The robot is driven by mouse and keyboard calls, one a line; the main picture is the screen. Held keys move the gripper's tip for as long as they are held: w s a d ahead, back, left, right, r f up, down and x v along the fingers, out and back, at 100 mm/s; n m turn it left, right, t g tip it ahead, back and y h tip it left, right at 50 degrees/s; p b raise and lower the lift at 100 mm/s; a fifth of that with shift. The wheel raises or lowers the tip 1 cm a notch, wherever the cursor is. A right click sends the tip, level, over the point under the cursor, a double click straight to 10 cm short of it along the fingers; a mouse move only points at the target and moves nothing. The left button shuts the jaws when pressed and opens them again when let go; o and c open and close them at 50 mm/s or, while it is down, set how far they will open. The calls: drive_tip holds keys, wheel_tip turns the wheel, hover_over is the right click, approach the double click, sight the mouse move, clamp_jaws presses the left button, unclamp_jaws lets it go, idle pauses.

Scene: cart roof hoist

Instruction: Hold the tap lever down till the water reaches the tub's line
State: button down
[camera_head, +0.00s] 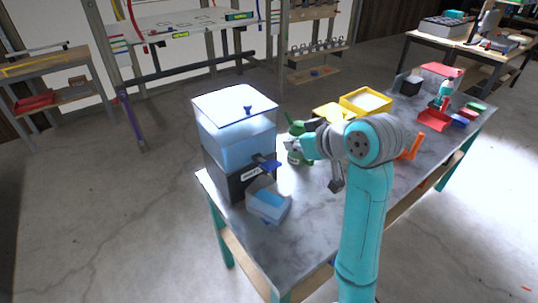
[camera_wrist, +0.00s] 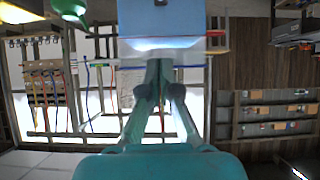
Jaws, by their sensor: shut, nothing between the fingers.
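The water tank (camera_head: 235,145) is a clear box of blue water on a dark base (camera_head: 225,178), at the table's left end. Its tap has a blue lever (camera_head: 270,166) at the front. The tub (camera_head: 269,207) stands below the tap and holds blue water; I cannot make out its line. My gripper (camera_wrist: 161,72) is shut and empty, its fingers pointing toward the tank, which also shows at the top of the wrist view (camera_wrist: 160,20). In the head view my gripper is small, right of the lever; I cannot tell whether it touches the lever.
A green can (camera_head: 298,131) stands right of the tank. Yellow trays (camera_head: 366,101), a red tray (camera_head: 433,120) and an orange item (camera_head: 411,147) lie farther along the grey table (camera_head: 300,215). The table's front edge is clear near the tub.

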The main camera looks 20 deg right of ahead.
drive_tip(key=shift+w, duration=0.1)
idle(0.3)
hover_over(277, 168)
drive_tip(key=w, duration=0.2)
drive_tip(key=f, duration=0.5)
drive_tip(key=shift+w+a+f, duration=0.1)
drive_tip(key=shift+a, duration=0.25)
drive_tip(key=f, duration=0.3)
drive_tip(key=shift+s+d, duration=0.15)
drive_tip(key=shift+s, duration=0.1)
drive_tip(key=shift+s+f, duration=0.2)
drive_tip(key=shift+f, duration=0.35)
drive_tip(key=shift+s+d+f+t+y, duration=0.1)
drive_tip(key=shift+s+f+t+y, duration=0.15)
drive_tip(key=shift+f+t, duration=0.3)
drive_tip(key=shift+s+d+f+t+y, duration=0.15)
drive_tip(key=shift+s+f+t, duration=0.15)
drive_tip(key=shift+f+t, duration=0.25)
drive_tip(key=shift+s+f, duration=0.15)
drive_tip(key=shift+f, duration=0.2)
idle(0.7)
